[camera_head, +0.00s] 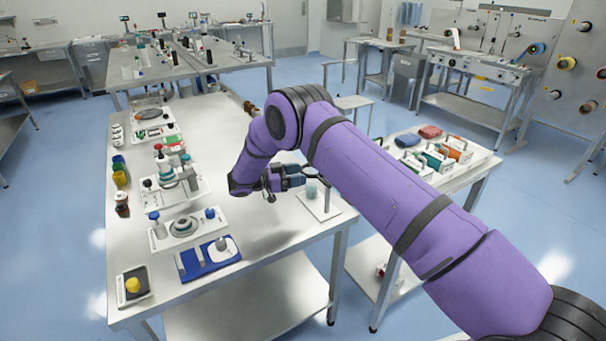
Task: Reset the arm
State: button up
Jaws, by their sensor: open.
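My purple arm reaches from the lower right over the long white table (225,130). My gripper (302,177) is at its end, above the table's right edge, with its jaws pointing right in the picture. It is small here and partly hidden by the arm; it is open, and I see nothing held in it. A small pale teal cup (311,192) stands on a white plate just beyond the jaws. I cannot tell whether the jaws touch the cup.
Trays with small devices (184,228) line the table's left side. A blue board (208,258) and a dark pad with a yellow knob (133,285) lie at the near end. A side table (470,165) with coloured items stands right. Open blue floor (60,240) lies left.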

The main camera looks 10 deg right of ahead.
jog(key=shift+r, duration=0.1)
